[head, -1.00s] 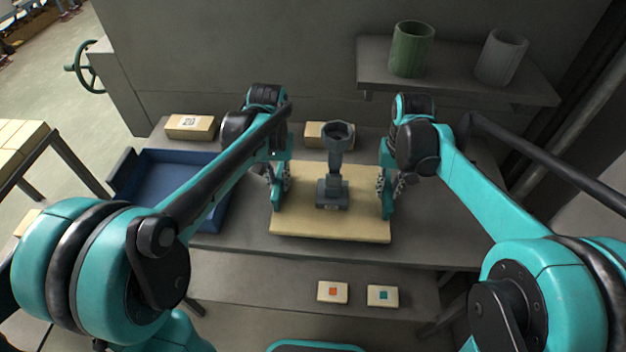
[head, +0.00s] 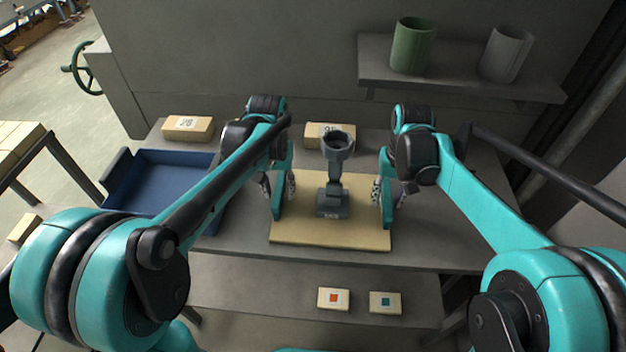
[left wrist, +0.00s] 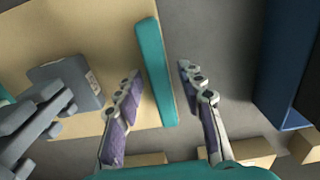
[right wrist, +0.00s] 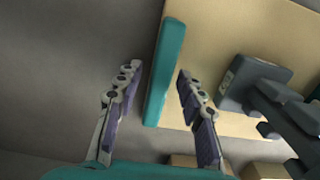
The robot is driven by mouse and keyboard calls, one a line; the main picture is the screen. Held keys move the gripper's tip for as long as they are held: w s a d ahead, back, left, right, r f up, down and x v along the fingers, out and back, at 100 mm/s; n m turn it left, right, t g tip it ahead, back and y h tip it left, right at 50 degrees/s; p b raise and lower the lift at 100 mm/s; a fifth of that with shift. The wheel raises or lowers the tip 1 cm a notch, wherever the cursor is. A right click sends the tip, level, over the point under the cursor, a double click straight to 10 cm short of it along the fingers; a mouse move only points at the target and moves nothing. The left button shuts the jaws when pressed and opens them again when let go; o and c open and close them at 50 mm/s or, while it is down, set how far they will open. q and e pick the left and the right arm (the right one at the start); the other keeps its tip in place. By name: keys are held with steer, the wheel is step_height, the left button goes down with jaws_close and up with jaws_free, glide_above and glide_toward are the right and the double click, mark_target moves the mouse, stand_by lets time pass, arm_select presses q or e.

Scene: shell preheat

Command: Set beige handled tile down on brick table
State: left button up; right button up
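The beige tile (head: 300,234) lies flat on the grey table (head: 440,235), with a teal handle along its left edge (left wrist: 155,75) and another along its right edge (right wrist: 164,75). A dark grey stand with a cup-like top (head: 335,180) is upright on the tile. My left gripper (head: 278,184) is open, its fingers on either side of the left handle with gaps. My right gripper (head: 391,189) is likewise open around the right handle, with gaps. The tile's underside is hidden.
A blue tray (head: 165,180) stands left of the tile. Beige bricks lie at the back left (head: 188,128) and behind the stand (head: 316,136). Two marked blocks (head: 333,298) (head: 385,302) lie on a lower front ledge. A green cup (head: 411,46) and a grey cup (head: 506,54) stand on a shelf.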

steer(key=shift+r, duration=0.15)
arm_select(q)
step_height(320, 180, up, 12)
arm_select(e)
step_height(320, 180, up, 12)
stand_by(0.5)
steer(key=shift+f, duration=0.2)
